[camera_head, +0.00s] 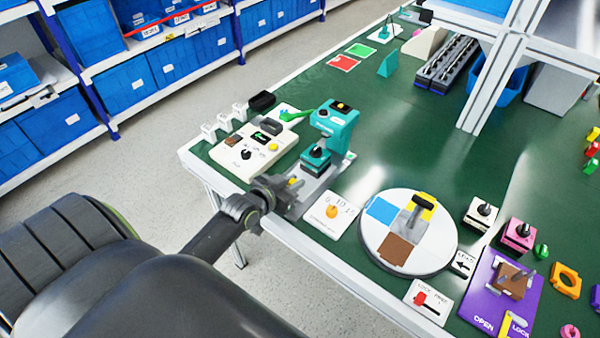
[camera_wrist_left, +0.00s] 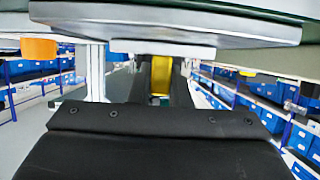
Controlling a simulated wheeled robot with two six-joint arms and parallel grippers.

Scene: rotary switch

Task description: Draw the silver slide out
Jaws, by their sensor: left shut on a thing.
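The silver slide (camera_head: 325,186) is a flat grey plate under a teal press-like device (camera_head: 335,127) near the table's front left edge. My left gripper (camera_head: 290,187) is at the slide's near end, at the table edge. It is shut on a yellow handle, which shows between the dark fingers in the left wrist view (camera_wrist_left: 160,76). Above the handle in that view, a grey plate (camera_wrist_left: 215,32) spans the top. The fingers hide most of the handle in the head view. My right gripper is not in view.
A cream control box (camera_head: 245,152) stands left of the device. A white card with an orange knob (camera_head: 331,211) lies to its right, then a round white turntable (camera_head: 432,255). Open floor (camera_head: 180,150) lies in front of the table's left edge.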

